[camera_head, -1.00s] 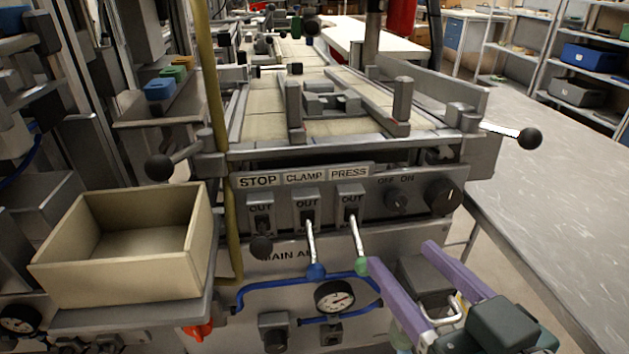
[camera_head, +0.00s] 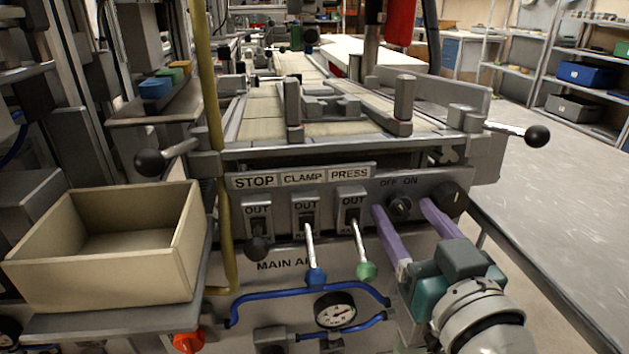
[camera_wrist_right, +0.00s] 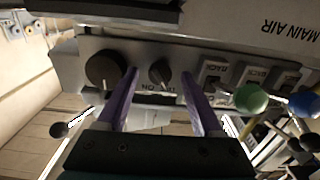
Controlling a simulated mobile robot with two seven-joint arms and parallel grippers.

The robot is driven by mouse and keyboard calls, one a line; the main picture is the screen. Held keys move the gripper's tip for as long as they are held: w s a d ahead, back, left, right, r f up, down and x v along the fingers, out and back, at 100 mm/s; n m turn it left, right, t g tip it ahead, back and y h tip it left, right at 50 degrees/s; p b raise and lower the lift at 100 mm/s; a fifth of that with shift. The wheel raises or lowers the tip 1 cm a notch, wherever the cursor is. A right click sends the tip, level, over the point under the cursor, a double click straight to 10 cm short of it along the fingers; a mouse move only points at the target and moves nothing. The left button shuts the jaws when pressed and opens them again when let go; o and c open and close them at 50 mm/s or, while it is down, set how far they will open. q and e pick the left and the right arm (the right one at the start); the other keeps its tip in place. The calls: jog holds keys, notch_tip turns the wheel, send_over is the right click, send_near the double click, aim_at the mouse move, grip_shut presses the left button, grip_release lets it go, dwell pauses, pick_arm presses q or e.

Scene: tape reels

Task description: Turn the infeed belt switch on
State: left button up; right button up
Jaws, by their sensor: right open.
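The infeed belt switch is most likely the small dark rotary knob (camera_head: 400,206) under the OFF and ON labels on the grey front panel. It also shows in the wrist view (camera_wrist_right: 160,72), where its ridge is tilted; I cannot tell its setting for sure. My right gripper (camera_head: 403,208) has its two purple fingers open, one on each side of the knob. In the wrist view the fingers (camera_wrist_right: 158,74) straddle the knob with gaps on both sides and nothing held. My left gripper is not in view.
A larger black knob (camera_head: 449,200) sits just right of the right finger. STOP, CLAMP and PRESS switches are to the left, with a blue-tipped lever (camera_head: 316,275) and a green-tipped lever (camera_head: 366,271) close by. A gauge (camera_head: 335,310) and blue hoses are below. A beige bin (camera_head: 100,285) stands left.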

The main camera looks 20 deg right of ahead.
jog(key=shift+c, duration=0.2)
grip_shut()
dwell(0.4)
